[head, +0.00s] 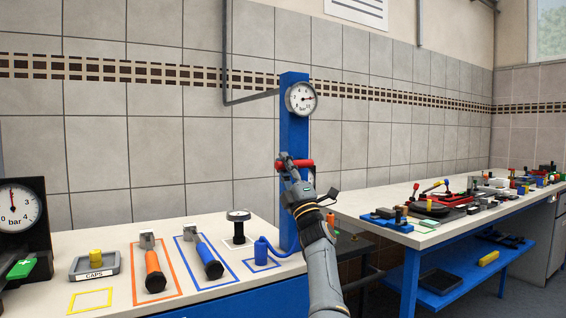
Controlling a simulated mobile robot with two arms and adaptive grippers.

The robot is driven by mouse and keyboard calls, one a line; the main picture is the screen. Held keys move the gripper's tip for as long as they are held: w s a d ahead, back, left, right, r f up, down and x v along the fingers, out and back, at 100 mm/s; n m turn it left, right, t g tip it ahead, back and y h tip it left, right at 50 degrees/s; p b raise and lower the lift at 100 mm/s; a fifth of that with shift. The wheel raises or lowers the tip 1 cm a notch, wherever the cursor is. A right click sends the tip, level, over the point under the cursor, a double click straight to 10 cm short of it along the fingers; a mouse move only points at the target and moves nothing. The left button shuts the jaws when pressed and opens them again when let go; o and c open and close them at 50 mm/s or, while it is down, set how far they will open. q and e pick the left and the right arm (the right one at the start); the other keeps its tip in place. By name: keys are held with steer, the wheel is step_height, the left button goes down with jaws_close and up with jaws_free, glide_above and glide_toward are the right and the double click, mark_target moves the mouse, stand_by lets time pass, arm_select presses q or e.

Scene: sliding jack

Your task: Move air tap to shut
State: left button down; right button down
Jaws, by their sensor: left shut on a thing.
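The air tap's red lever (304,163) is on the front of a blue post (294,120) that stands at the back edge of the left bench. The visible red part lies roughly level across the post and sticks out a little to its right. My left gripper (290,166) is shut on the lever, and its fingers and wrist hide part of it and the valve body. A round dial gauge (301,98) sits on the post above the tap, its needle pointing to the right. My right gripper is not in view.
A cluttered second bench (425,238) stands at right.

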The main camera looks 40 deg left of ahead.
arm_select(q)
steer(key=shift+w+d+f, duration=0.25)
steer(key=shift+d+f, duration=0.05)
steer(key=shift+f, duration=0.3)
steer(key=c, duration=1.5)
jaws_free()
steer(key=shift+o, duration=0.2)
steer(key=shift+w+d+r, duration=0.1)
steer(key=shift+d+r, duration=0.05)
steer(key=shift+d, duration=0.1)
steer(key=shift+a, duration=0.15)
steer(key=shift+s, duration=0.25)
steer(key=v, duration=1.2)
steer(key=shift+w, duration=0.25)
